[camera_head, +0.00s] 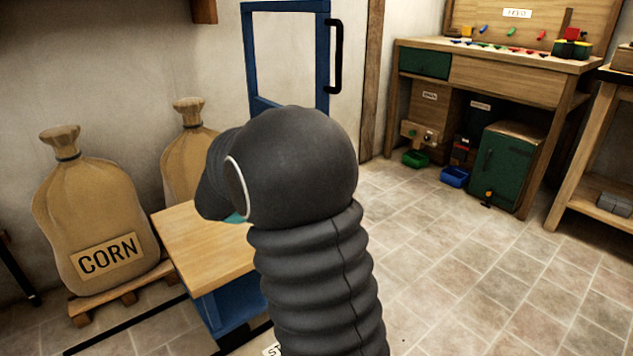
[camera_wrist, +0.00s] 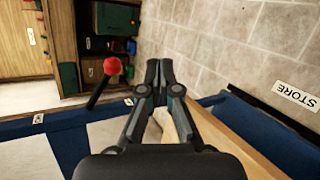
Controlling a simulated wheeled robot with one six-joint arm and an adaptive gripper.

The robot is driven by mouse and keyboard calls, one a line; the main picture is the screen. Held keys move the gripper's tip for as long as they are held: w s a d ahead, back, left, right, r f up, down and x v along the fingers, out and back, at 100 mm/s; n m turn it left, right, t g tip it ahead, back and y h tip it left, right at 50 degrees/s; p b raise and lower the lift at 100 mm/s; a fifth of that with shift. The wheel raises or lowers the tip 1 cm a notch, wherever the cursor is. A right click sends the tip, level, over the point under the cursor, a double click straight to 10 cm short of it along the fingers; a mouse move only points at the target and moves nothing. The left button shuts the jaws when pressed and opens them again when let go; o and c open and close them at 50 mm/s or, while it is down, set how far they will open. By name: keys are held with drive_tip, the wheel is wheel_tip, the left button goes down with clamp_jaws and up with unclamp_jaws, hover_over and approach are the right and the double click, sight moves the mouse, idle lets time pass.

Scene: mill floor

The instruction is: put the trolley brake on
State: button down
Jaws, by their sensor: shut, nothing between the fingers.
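The trolley has a pale wooden top (camera_head: 205,238) and a blue body (camera_head: 228,302) in the head view. In the wrist view, blue framework and a strip of wood (camera_wrist: 240,142) show at the right. A black lever with a red knob (camera_wrist: 112,66) rises from a blue rail (camera_wrist: 75,122) left of the fingers; I cannot tell whether it is the brake. My gripper (camera_wrist: 158,70) is shut and empty, its tips together, apart from the red knob in the picture.
Corn sacks (camera_head: 95,225) stand at the left, beside the trolley. A blue frame with a black handle (camera_head: 335,55) stands behind my arm. A wooden workbench (camera_head: 500,75) and green cabinet (camera_head: 508,165) are at the right. Tiled floor (camera_head: 460,260) is clear there. A STORE label (camera_wrist: 297,95) lies on the floor.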

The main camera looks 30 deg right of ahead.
drive_tip(key=w+d+f+n+t+h+p, duration=0.1)
drive_tip(key=w+f+h, duration=0.1)
drive_tip(key=w, duration=0.4)
drive_tip(key=w+d+f+n+h+p, duration=0.1)
drive_tip(key=w+d+f+h, duration=0.1)
drive_tip(key=w+h, duration=0.2)
drive_tip(key=w, duration=0.3)
drive_tip(key=shift+w+d+n+t, duration=0.2)
drive_tip(key=shift+d+n+t, duration=0.1)
drive_tip(key=shift+t, duration=0.1)
drive_tip(key=s+d+r+p, duration=0.1)
drive_tip(key=s+d, duration=0.3)
drive_tip(key=d, duration=0.6)
drive_tip(key=shift+d+r+p, duration=0.3)
drive_tip(key=shift+d+r, duration=0.1)
drive_tip(key=shift+r, duration=0.2)
